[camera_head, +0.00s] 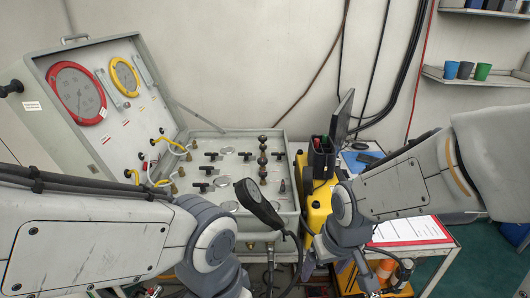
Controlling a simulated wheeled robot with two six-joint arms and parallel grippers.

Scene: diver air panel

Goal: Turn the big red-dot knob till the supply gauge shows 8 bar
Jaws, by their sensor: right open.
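The air panel is an open grey case (222,137) with rows of small black-handled valves on its face. Its raised lid holds a large red-rimmed gauge (76,92) and a smaller yellow-rimmed gauge (125,76). Their readings are too small to tell, and I cannot tell which is the supply gauge. A dark stacked knob (262,150) stands towards the panel's right side; I cannot make out a red dot on it. My right gripper (338,272) is open, low and to the right of the case, away from the panel. My left arm covers the lower left; its gripper is out of view.
A black paddle-shaped device (258,203) with a cable stands over the panel's front edge. A yellow case (319,207) stands just right of the panel. A red-edged sheet (408,230) lies further right. Cups stand on a wall shelf (500,79).

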